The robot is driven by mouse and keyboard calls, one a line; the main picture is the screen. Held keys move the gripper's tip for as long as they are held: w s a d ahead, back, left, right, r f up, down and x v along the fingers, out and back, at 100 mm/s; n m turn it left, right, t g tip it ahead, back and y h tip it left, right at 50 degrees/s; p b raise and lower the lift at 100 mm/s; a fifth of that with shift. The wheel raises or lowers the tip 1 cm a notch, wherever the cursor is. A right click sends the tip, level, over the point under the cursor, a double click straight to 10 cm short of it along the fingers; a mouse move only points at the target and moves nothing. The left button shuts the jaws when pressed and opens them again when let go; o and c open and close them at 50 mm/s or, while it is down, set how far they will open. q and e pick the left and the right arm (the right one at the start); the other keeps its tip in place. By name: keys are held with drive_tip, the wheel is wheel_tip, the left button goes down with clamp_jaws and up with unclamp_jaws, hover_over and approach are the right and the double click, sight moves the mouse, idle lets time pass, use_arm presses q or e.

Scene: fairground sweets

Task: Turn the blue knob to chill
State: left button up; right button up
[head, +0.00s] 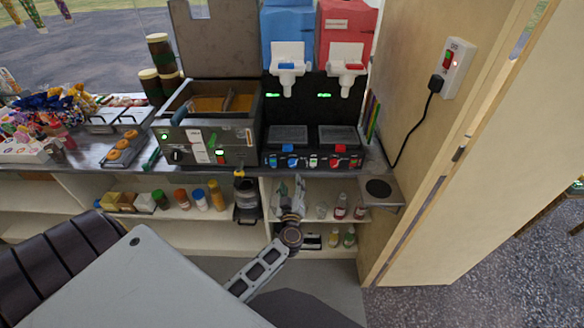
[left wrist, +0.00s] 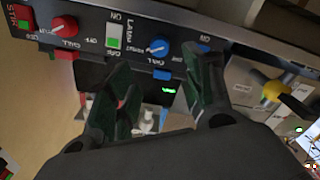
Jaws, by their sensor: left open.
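The blue knob (head: 291,162) is on the black front panel of the two-bowl slush machine (head: 300,115). In the left wrist view the blue knob (left wrist: 160,47) shows close up, beside labels, one reading CHILL. I cannot tell which label its pointer faces. My left gripper (head: 287,185) is below the panel in the head view. In the left wrist view my left gripper (left wrist: 162,66) is open, its two dark fingers apart and just short of the blue knob, with nothing between them. My right gripper is not in view.
On the same panel are a red knob (left wrist: 64,26) and a lamp switch (left wrist: 113,35). A yellow tap (left wrist: 274,90) with a dark handle is to the right in the wrist view. A metal fryer-like box (head: 210,125) stands left of the machine. Bottles and jars fill the shelves below.

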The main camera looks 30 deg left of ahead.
sight(292, 165)
use_arm(q)
drive_tip(key=x, duration=0.6)
drive_tip(key=shift+w+a, duration=0.15)
drive_tip(key=shift+x, duration=2)
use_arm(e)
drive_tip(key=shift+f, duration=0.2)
use_arm(q)
drive_tip(key=c, duration=1)
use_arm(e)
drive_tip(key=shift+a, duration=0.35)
